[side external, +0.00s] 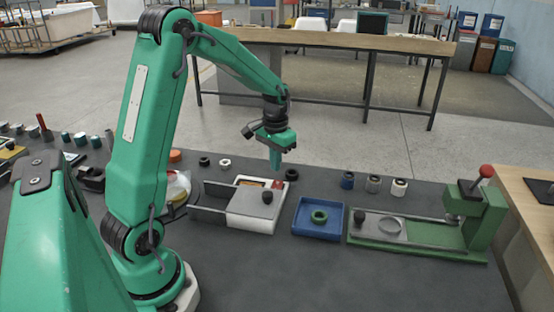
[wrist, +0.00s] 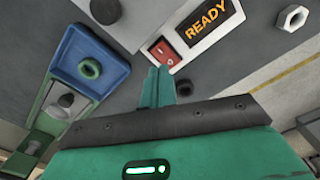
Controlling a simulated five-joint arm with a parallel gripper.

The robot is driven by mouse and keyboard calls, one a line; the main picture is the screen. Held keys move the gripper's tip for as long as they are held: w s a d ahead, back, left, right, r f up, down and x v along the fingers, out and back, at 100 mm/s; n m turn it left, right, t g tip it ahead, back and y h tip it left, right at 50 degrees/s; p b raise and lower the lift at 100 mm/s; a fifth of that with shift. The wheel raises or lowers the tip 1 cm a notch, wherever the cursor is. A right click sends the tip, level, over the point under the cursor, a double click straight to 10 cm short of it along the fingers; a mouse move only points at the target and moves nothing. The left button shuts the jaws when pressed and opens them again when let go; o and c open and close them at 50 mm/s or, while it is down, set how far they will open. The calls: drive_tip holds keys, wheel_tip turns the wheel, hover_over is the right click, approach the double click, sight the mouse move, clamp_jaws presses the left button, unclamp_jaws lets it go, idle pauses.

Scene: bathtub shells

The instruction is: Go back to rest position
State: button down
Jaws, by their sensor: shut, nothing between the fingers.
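My gripper (side external: 275,160) is green and hangs from my green arm, pointing down above the white device near the middle of the table. Its fingers are together with nothing between them. In the wrist view the closed fingertips (wrist: 160,72) show beside a red switch (wrist: 162,50) and a lit READY display (wrist: 208,32). The white device (side external: 252,222) has a dark knob on its grey lid.
A blue tray (side external: 325,232) holds a green ring (side external: 319,216). To its right stands a green press (side external: 470,215) with a red-knobbed lever. Several small cylinders (side external: 373,184) stand behind. The front of the dark table (side external: 330,285) is clear.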

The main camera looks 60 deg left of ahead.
drive_tip(key=shift+r, duration=0.15)
drive_tip(key=s+d+r+m+t, duration=0.1)
drive_tip(key=s+d+r, duration=0.2)
drive_tip(key=d+r, duration=0.2)
drive_tip(key=s+d+r+t, duration=0.1)
drive_tip(key=s+d+r, duration=0.2)
drive_tip(key=d+r, duration=0.15)
drive_tip(key=s+d+r+m+t, duration=0.2)
drive_tip(key=s+d, duration=0.5)
drive_tip(key=s, duration=0.4)
drive_tip(key=shift+d+r+t, duration=0.25)
drive_tip(key=shift+r+t, duration=0.55)
drive_tip(key=shift+r, duration=0.5)
drive_tip(key=shift+s, duration=0.1)
